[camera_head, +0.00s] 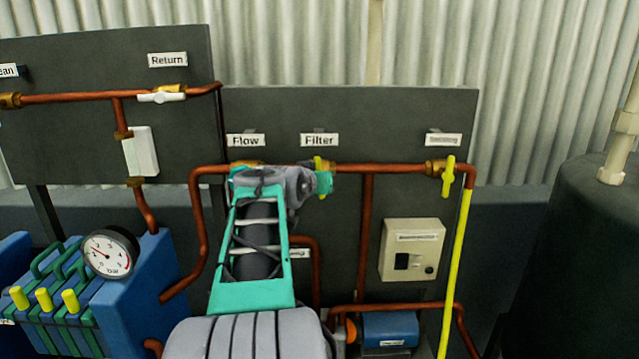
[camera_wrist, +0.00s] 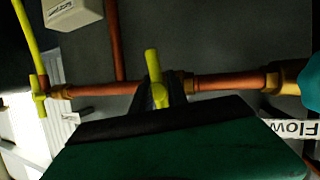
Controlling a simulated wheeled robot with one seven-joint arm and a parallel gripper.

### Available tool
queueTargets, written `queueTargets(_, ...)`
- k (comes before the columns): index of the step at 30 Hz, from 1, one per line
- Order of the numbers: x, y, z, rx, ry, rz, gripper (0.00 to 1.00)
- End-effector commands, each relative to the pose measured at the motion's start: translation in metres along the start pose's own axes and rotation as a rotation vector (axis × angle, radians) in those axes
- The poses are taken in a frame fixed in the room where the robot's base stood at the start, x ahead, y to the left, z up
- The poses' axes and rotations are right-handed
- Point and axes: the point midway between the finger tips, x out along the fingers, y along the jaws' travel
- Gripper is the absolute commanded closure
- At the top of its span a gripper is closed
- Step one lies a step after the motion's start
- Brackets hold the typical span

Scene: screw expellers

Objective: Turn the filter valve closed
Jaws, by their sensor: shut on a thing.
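The filter valve has a yellow handle (camera_head: 318,162) on a copper pipe, under the "Filter" label (camera_head: 319,140). The handle stands upright, across the pipe. My gripper (camera_head: 323,184) reaches the valve from the left in the head view and hides part of the handle. In the wrist view the yellow handle (camera_wrist: 153,68) stands up between the dark fingertips of my gripper (camera_wrist: 164,92), which is shut on it. The lower part of the handle is partly hidden by the fingers.
The flow valve lies left of my gripper under the "Flow" label (camera_head: 245,140), mostly hidden by my arm. Another yellow valve handle (camera_head: 448,176) is to the right, above a yellow pipe (camera_head: 456,270). A beige control box (camera_head: 412,250) sits below. A pressure gauge (camera_head: 108,253) is at the left.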

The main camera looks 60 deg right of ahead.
Motion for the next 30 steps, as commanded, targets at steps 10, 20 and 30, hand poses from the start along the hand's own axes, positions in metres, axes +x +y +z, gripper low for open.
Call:
queueTargets(10,0.001,-0.001,0.004,-0.001,-0.009,0.000,1.00)
queueTargets(20,0.001,0.000,0.002,0.000,-0.004,0.000,0.60)
queueTargets(30,-0.022,-0.001,0.001,0.002,0.001,-0.002,0.60)
